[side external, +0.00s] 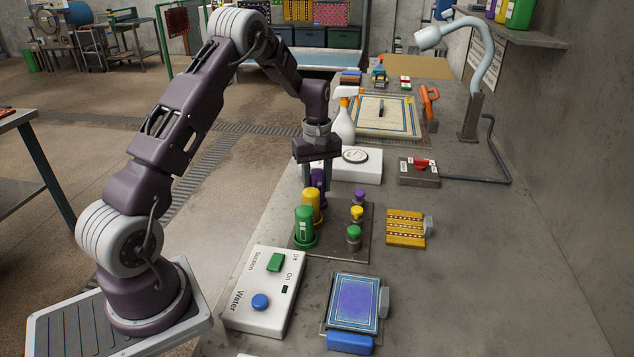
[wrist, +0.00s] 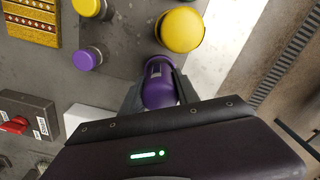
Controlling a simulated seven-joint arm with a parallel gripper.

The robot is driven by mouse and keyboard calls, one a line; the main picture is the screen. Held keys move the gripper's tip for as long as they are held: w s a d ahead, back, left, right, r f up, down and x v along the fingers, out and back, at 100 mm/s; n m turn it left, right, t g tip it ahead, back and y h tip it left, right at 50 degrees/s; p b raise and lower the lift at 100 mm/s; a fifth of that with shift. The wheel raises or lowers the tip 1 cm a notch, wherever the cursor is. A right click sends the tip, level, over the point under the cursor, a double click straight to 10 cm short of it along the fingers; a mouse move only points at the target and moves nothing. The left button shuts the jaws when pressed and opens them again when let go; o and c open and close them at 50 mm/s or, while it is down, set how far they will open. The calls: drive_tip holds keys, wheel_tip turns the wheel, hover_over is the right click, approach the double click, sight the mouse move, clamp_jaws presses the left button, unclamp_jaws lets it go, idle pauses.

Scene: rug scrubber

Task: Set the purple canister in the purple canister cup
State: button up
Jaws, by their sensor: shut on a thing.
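My gripper (side external: 317,172) points down at the back left of the dark tool board (side external: 337,248). It is shut on the purple canister (side external: 318,181), which is partly hidden between the fingers. In the wrist view the purple canister (wrist: 159,88) sits between both fingers, just beside the yellow canister (wrist: 180,30). In the side external view the yellow canister (side external: 312,205) stands in front of it, and the green canister (side external: 304,228) is nearest.
Small jars with purple (side external: 359,195), yellow (side external: 357,212) and green (side external: 354,232) tops stand to the right on the board. A white spray bottle (side external: 345,122) and a white box (side external: 358,166) are behind. A control box (side external: 262,300) is in front.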

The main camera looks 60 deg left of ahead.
sight(317, 171)
drive_tip(key=shift+f, duration=0.4)
drive_tip(key=o, duration=1.3)
drive_tip(key=shift+o, duration=0.2)
wheel_tip(317, 171, up, 7)
drive_tip(key=shift+r, duration=0.1)
drive_tip(key=shift+r, duration=0.6)
